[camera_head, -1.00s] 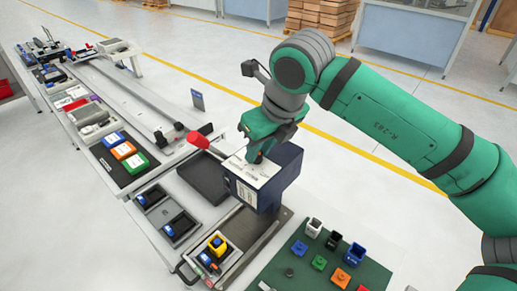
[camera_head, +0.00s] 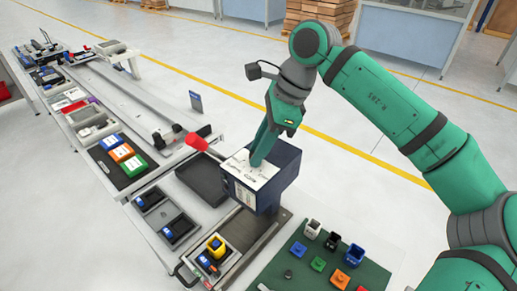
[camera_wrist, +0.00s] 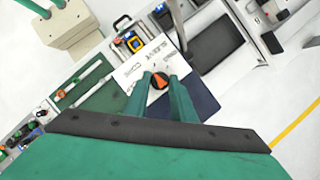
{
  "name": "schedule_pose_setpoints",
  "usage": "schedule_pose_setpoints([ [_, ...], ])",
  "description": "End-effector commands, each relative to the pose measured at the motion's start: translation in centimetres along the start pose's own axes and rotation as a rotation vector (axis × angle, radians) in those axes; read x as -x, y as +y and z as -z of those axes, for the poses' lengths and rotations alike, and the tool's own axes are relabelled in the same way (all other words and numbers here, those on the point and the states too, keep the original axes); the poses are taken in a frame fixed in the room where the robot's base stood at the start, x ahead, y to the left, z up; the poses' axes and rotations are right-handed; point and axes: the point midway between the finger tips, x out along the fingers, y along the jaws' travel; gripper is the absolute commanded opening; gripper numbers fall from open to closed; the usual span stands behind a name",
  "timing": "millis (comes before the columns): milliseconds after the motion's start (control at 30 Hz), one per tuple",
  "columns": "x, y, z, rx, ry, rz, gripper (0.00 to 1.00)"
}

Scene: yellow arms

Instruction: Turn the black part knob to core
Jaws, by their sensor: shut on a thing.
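A dark blue box (camera_head: 284,175) with a white, lettered top panel (camera_head: 238,168) stands on the bench. In the wrist view, the black knob (camera_wrist: 160,84) with an orange pointer sits on the white panel (camera_wrist: 133,73). The pointer is towards the top of the knob in that view. My gripper (camera_wrist: 160,82) has its two green fingers on either side of the knob, shut on it. In the head view my gripper (camera_head: 256,163) reaches down onto the panel and hides the knob. The small lettering is hard to read, so I cannot tell which label the pointer meets.
A red handle (camera_head: 196,142) and a dark tray (camera_head: 203,178) lie left of the box. A green mat (camera_head: 300,278) with several coloured blocks lies to the right.

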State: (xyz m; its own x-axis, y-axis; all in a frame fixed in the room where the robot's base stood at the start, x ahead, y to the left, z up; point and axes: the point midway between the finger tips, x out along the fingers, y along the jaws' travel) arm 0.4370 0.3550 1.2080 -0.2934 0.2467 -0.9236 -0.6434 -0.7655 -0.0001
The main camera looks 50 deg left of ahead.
Motion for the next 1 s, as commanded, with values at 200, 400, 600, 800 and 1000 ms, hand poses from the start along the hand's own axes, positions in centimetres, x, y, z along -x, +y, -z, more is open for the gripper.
schedule_pose_setpoints([
  [200, -0.03, -0.22, -0.33, 0.17, -0.006, -0.068, 0.01],
  [400, -0.04, -0.3, -0.34, 0.285, -0.005, -0.114, 0.01],
  [600, -0.05, -0.34, -0.34, 0.355, -0.004, -0.143, 0.01],
  [800, -0.03, -0.34, -0.27, 0.384, -0.003, -0.156, 0.01],
  [1000, -0.01, -0.35, -0.24, 0.388, -0.002, -0.157, 0.01],
])
